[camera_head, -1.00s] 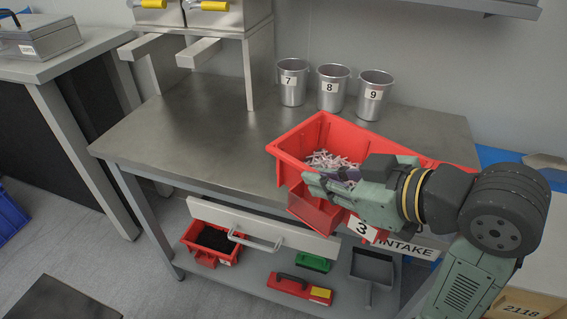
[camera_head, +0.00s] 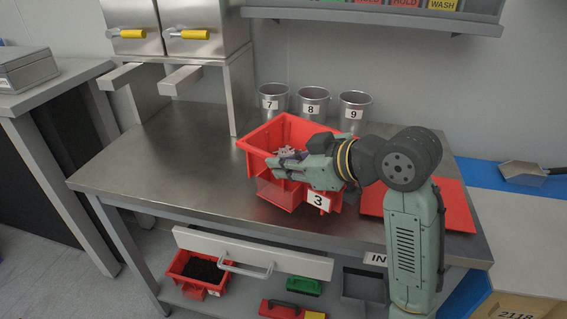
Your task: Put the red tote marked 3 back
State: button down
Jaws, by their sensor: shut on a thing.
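The red tote marked 3 (camera_head: 262,139) is over the steel bench, in front of the cups. It holds pale scrap-like pieces, and its "3" label faces the front right. I cannot tell whether the tote's base touches the bench. A flat red mat (camera_head: 450,203) lies bare on the bench's right end, to the right of the tote.
Steel cups 7 (camera_head: 272,100), 8 (camera_head: 312,104) and 9 (camera_head: 353,112) stand behind the tote. A steel stand (camera_head: 243,95) with yellow-handled units is at the back left. The bench's left part (camera_head: 140,165) is clear. A shelf (camera_head: 380,17) hangs above.

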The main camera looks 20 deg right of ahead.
jog(key=w, duration=0.1)
jog(key=w+d, duration=0.1)
jog(key=w, duration=0.1)
jog(key=shift+w+f, duration=0.1)
jog(key=shift+w, duration=0.05)
jog(key=shift+f+p, duration=0.65)
jog(key=shift+f, duration=1.15)
jog(key=shift+f, duration=0.1)
jog(key=c, duration=1.7)
grip_release()
jog(key=shift+o, duration=0.2)
jog(key=b+v, duration=0.2)
jog(key=v, duration=1)
jog(key=shift+a, duration=0.15)
